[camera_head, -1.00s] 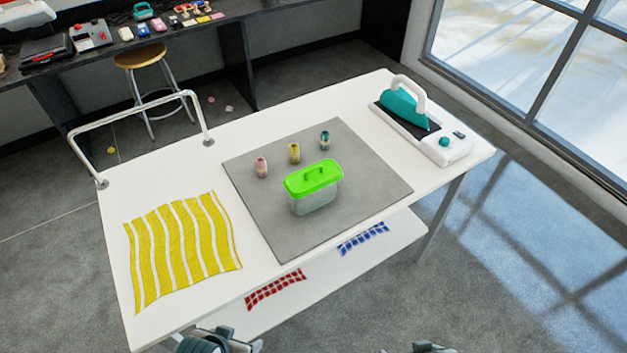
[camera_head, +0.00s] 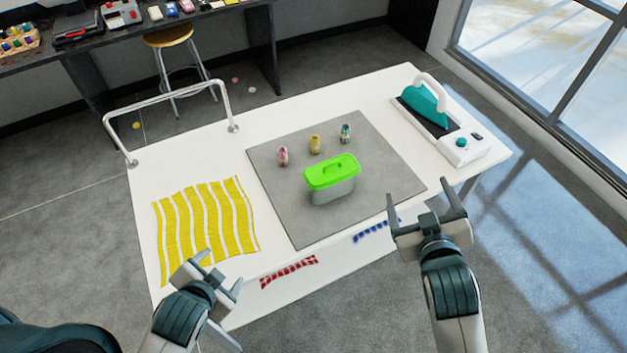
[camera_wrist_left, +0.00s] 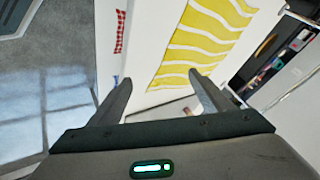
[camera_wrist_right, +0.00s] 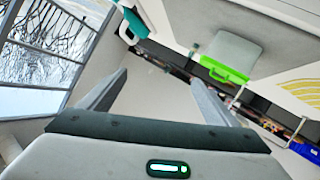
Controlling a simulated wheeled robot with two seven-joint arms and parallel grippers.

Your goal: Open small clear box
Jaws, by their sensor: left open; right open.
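The small clear box (camera_head: 332,192) stands upright on a grey mat on the white table. Its bright green lid (camera_head: 331,171) with a handle is on top and looks closed. The box also shows in the right wrist view, where its green lid (camera_wrist_right: 224,70) is seen. My left gripper (camera_head: 219,272) is open and empty, near the table's front edge by the yellow striped cloth, left of and apart from the box. My right gripper (camera_head: 428,215) is open and empty, in front of and to the right of the box, not touching it.
The grey mat (camera_head: 285,215) also holds pink, yellow and teal small bottles (camera_head: 315,144) behind the box. A teal iron (camera_head: 425,104) on its base stands at the right. A yellow striped cloth (camera_head: 205,222) lies left. A metal rail (camera_head: 165,96) rises at the back left.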

